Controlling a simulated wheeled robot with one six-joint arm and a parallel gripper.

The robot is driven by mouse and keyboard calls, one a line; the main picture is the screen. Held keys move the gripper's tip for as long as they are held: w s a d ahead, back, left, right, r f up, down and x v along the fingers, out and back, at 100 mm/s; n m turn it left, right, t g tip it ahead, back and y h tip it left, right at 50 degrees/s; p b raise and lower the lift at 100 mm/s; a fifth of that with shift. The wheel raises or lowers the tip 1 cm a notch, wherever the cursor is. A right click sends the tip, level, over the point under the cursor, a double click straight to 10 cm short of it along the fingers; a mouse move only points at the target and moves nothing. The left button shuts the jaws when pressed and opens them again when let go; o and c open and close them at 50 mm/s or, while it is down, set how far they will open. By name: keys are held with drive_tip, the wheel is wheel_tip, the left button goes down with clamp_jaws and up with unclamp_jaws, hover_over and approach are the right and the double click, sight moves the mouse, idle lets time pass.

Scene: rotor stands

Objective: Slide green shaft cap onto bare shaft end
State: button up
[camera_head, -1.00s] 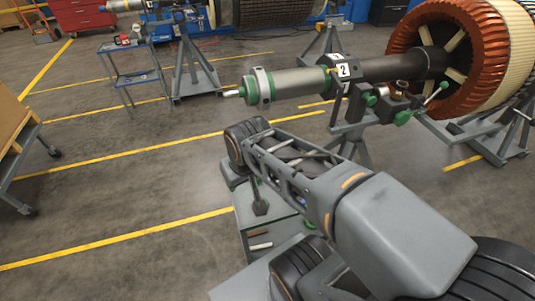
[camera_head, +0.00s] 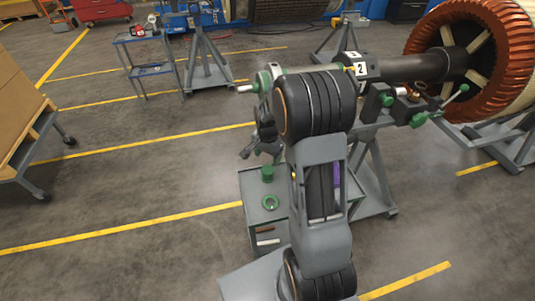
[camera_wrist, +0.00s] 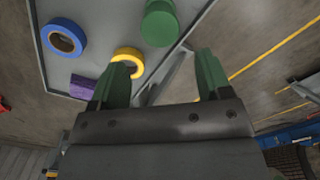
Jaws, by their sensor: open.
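A green cylinder (camera_head: 267,173), which looks like the shaft cap, stands on the grey cart in the head view. It also shows beyond my fingertips at the top of the wrist view (camera_wrist: 159,23). My gripper (camera_wrist: 162,62) has green fingers spread apart with nothing between them. In the head view my gripper (camera_head: 262,150) hangs just above the cylinder, apart from it. The shaft end (camera_head: 246,88) sticks out leftward from the rotor, above the cart. My arm hides much of the shaft behind it.
The wrist view shows a blue ring (camera_wrist: 64,37), a yellow ring (camera_wrist: 128,58) and a purple block (camera_wrist: 83,87). A rotor stand (camera_head: 372,180) is close behind my arm.

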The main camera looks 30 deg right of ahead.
sight(268, 169)
wheel_tip(268, 169, down, 10)
drive_tip(key=b, duration=0.7)
drive_tip(key=shift+r, duration=0.15)
drive_tip(key=shift+c, duration=0.4)
drive_tip(key=shift+r, duration=0.15)
drive_tip(key=c, duration=0.6)
